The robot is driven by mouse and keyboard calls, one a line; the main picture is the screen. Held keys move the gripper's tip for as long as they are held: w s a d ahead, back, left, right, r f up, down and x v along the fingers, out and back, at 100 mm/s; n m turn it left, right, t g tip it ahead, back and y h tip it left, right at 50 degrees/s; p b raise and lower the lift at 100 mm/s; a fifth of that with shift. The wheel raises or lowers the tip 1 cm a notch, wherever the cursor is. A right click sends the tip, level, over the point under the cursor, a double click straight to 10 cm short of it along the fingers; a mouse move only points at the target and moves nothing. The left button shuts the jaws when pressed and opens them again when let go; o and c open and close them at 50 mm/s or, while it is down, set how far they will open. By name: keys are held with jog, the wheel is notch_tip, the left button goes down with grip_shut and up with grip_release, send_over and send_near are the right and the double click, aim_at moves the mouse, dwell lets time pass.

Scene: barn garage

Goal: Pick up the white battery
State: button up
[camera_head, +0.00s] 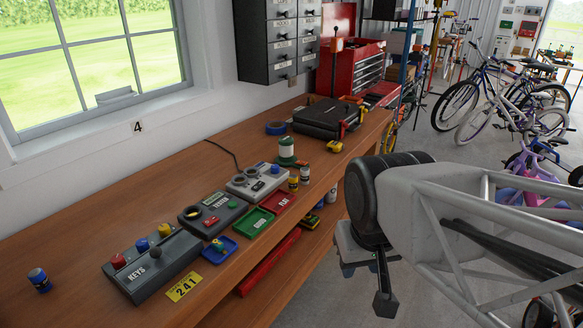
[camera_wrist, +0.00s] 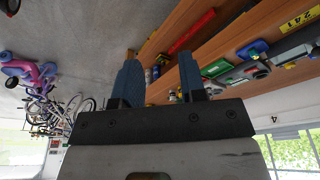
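A small white cylinder with a dark band (camera_head: 305,175), which looks like the white battery, stands upright near the front edge of the wooden workbench (camera_head: 130,195). A yellow-and-dark cylinder (camera_head: 293,184) stands close on its left. Another small whitish item (camera_head: 331,195) is on the shelf below the bench top; I cannot tell what it is. My gripper (camera_head: 366,284) hangs in front of the bench, right of and apart from these items. In the wrist view my gripper (camera_wrist: 158,65) has its blue fingers spread, with nothing held between them.
Grey control boxes (camera_head: 152,265), blue (camera_head: 220,250), green (camera_head: 250,222) and red (camera_head: 278,203) trays, a green-and-white canister (camera_head: 287,150) and a black case (camera_head: 326,117) occupy the bench. A blue cylinder (camera_head: 39,280) stands far left. Bicycles (camera_head: 490,95) stand on the floor behind.

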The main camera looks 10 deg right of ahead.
jog(key=o, duration=0.4)
